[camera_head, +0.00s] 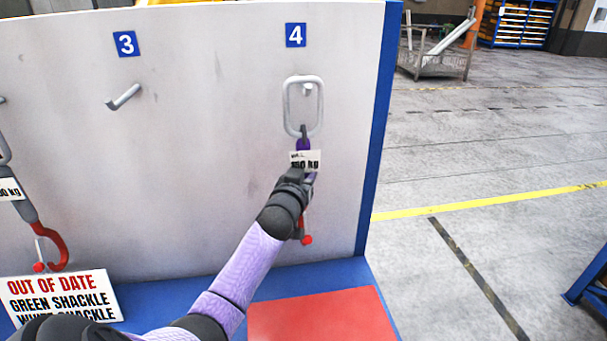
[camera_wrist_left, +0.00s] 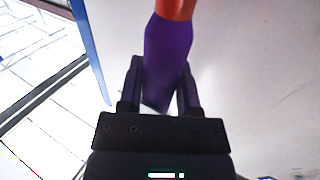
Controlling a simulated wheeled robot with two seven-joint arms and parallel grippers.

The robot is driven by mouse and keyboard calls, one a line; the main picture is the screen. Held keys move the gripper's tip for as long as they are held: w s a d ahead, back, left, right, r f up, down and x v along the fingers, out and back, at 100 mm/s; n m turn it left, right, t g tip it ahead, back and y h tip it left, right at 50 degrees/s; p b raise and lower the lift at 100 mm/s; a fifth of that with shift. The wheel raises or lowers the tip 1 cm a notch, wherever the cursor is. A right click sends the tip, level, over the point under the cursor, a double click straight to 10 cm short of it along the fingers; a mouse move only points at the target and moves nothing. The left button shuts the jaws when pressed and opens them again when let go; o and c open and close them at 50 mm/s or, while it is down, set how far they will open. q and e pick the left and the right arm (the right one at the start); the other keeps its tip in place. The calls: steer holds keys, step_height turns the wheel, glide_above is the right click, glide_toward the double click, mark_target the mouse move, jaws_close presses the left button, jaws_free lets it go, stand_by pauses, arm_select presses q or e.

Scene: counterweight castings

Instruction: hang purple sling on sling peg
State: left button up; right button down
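The purple sling (camera_head: 303,144) hangs upright in front of the panel under number 4. Its grey ring (camera_head: 319,105) frames the sling peg (camera_head: 307,89); I cannot tell whether the ring is over the peg or just in front of it. A white kg tag and a red hook end (camera_head: 306,239) show lower down. My left gripper (camera_head: 303,180) is at the sling's body, below the tag. In the left wrist view the purple body (camera_wrist_left: 167,60) lies between my two fingers (camera_wrist_left: 160,92), which look closed on it. My right gripper is not in view.
An empty peg (camera_head: 123,97) is under number 3. Another sling with a red hook (camera_head: 55,245) hangs at the left edge. An "OUT OF DATE" sign (camera_head: 62,296) stands on the blue base. A red mat (camera_head: 325,318) lies in front. Open floor is to the right.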

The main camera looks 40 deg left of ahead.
arm_select(q)
steer(key=o, duration=0.5)
steer(key=shift+r, duration=0.15)
steer(key=shift+c, duration=0.2)
steer(key=shift+o, duration=0.3)
steer(key=shift+f, duration=0.2)
steer(key=p+v, duration=0.1)
steer(key=v, duration=0.9)
